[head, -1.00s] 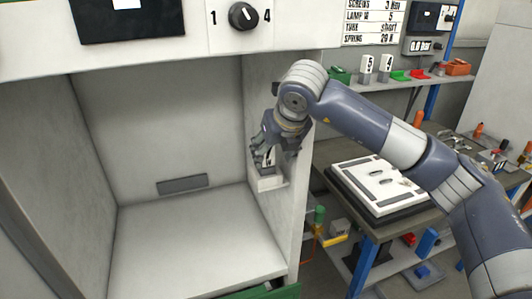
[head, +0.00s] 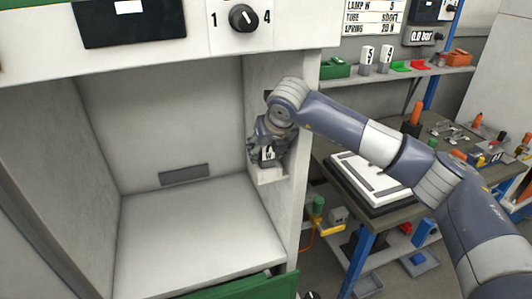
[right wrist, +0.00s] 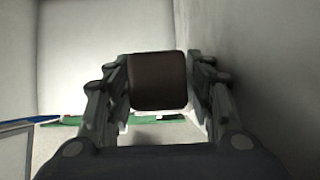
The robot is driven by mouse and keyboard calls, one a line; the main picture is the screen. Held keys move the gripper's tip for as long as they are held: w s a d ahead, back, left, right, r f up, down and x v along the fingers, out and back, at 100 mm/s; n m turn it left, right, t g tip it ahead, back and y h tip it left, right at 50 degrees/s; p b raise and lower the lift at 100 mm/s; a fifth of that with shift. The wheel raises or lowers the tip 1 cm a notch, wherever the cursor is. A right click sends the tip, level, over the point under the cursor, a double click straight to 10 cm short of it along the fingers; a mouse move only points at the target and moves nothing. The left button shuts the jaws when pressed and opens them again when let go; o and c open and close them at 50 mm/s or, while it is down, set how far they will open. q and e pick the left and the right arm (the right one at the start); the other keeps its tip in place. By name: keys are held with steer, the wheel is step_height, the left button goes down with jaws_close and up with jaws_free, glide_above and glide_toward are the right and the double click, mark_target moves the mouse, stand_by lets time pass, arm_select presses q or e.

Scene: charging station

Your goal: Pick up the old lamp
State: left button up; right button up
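The old lamp (head: 267,153) stands in a small pale holder (head: 271,177) on the right wall of the booth. In the head view I see mainly its white label with a dark mark, and my gripper hides much of the rest. In the right wrist view the lamp shows as a dark brown block (right wrist: 158,82) between the fingers. My right gripper (head: 264,150) has a finger on each side of it, and both fingertips appear to touch it. My left gripper is not in view.
The booth's wall closely flanks the gripper on the right in the wrist view. The booth floor (head: 200,255) is clear. A green edge (head: 240,287) lies at its front. A workbench with a white panel (head: 375,182) stands to the right.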

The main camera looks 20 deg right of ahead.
steer(key=c, duration=0.7)
steer(key=shift+c, duration=0.2)
